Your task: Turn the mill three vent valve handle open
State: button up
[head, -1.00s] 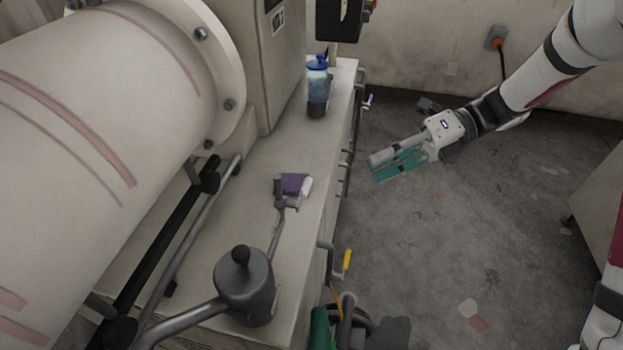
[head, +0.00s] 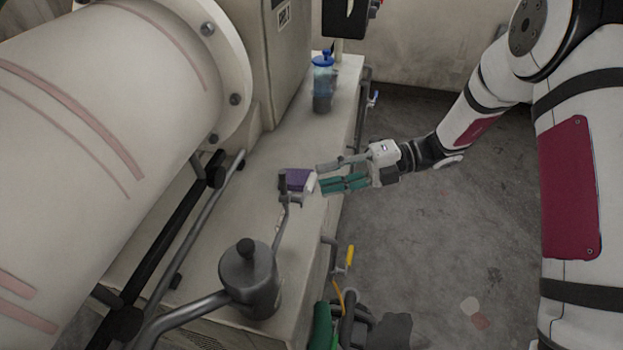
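A purple piece with a pale right end (head: 299,181) sits at a small grey valve fitting (head: 286,196) on the machine's bench. A thin grey pipe runs from it to a dark pot-like vessel (head: 250,282). It looks like a valve handle, but I see no label naming mill three.
A large pale mill drum (head: 95,130) fills the left. A blue-lidded bottle (head: 323,85) stands farther back on the bench (head: 265,150). A yellow handle (head: 350,256) and a blue handle (head: 374,97) are along the bench's right side.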

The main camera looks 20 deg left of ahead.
aim_at(312, 179)
jog(key=shift+x, duration=2.1)
grip_shut()
